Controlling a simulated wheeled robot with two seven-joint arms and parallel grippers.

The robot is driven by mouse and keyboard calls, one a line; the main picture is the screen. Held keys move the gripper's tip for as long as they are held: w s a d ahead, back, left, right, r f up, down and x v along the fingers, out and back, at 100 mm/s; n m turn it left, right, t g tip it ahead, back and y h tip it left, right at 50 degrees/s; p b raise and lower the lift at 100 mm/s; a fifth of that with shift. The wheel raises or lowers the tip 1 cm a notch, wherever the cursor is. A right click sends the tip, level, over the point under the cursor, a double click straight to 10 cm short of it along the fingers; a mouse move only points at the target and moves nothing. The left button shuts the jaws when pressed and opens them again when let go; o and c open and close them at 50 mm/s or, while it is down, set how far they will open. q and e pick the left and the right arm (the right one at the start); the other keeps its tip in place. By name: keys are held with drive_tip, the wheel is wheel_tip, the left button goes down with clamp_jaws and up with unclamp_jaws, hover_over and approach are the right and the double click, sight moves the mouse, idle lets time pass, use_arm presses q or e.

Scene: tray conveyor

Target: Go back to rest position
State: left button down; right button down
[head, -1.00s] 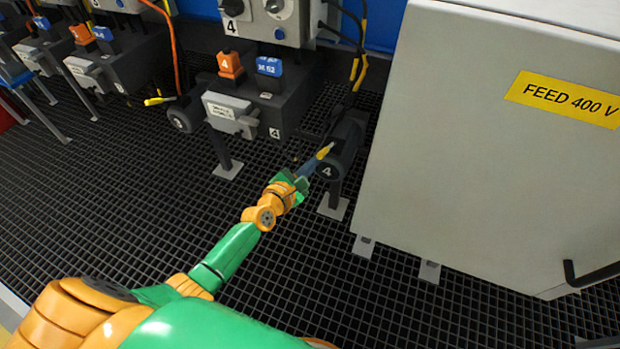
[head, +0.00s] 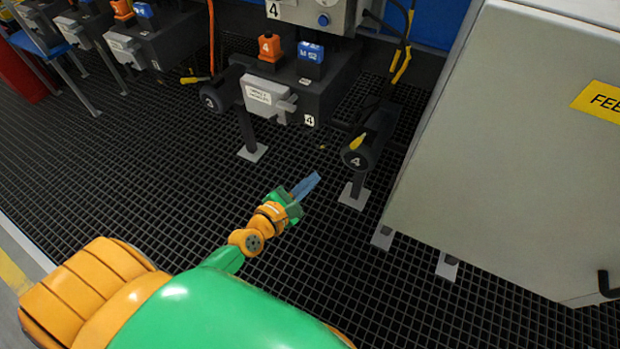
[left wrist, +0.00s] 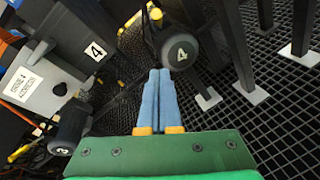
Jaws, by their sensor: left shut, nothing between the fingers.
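My left gripper (head: 309,184) is over the dark floor grating, in front of the black roller marked 4 (head: 357,160) and apart from it. Its blue fingers are closed together with nothing between them. In the left wrist view the fingers (left wrist: 158,80) lie side by side, and the roller marked 4 (left wrist: 182,52) is beyond their tips to the right. My right gripper is in neither view.
The dark station 4 (head: 300,85) with an orange block (head: 269,47) and a blue block (head: 311,52) stands behind. A large grey cabinet (head: 510,150) stands at right. Open grating (head: 130,170) lies to the left.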

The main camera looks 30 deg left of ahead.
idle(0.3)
